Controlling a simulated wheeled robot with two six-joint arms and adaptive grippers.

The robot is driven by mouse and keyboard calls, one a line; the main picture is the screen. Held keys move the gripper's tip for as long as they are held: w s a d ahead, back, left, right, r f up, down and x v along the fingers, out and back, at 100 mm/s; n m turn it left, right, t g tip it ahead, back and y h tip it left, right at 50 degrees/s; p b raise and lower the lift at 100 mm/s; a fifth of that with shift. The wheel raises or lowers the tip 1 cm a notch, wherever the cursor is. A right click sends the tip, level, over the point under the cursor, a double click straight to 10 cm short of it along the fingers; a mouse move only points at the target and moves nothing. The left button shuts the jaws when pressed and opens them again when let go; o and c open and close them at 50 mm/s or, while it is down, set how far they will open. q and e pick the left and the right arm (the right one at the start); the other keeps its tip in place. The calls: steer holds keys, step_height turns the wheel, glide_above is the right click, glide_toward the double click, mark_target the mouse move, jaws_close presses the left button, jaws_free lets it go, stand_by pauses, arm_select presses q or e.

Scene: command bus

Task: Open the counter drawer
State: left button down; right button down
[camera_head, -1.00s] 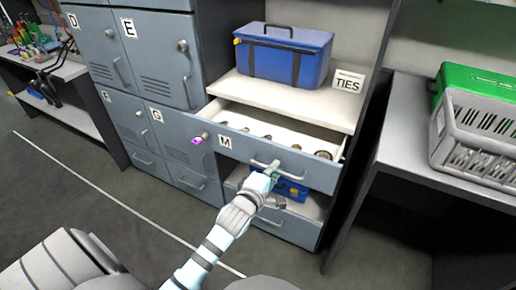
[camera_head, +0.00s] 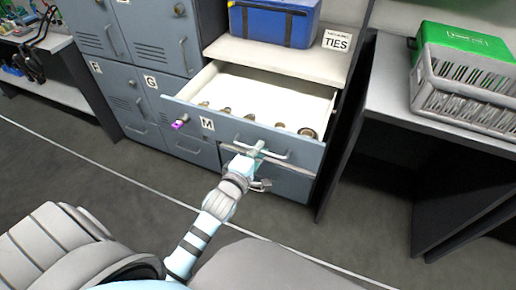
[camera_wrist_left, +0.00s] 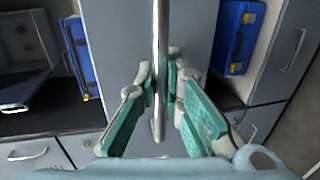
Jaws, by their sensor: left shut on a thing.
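The counter drawer (camera_head: 222,128), a blue-grey front labelled M, stands pulled well out of the counter, its white inside showing. Several small round items lie along the inside of its front. My left gripper (camera_head: 256,151) is shut on the drawer's bar handle (camera_head: 278,156) near its middle. In the left wrist view the handle (camera_wrist_left: 160,50) runs upright between the teal finger pads of the gripper (camera_wrist_left: 162,82). My right gripper is in neither view.
Grey lockers (camera_head: 150,45) stand at the left. A grey crate (camera_head: 470,95) with green stands on the right-hand table (camera_head: 400,85). Bare floor lies in front.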

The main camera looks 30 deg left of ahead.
arm_select(q)
steer(key=c, duration=2)
jaws_free()
steer(key=shift+o, duration=0.2)
steer(key=shift+s, duration=0.1)
steer(key=v, duration=1.1)
steer(key=shift+s, duration=0.4)
steer(key=shift+d+r, duration=0.1)
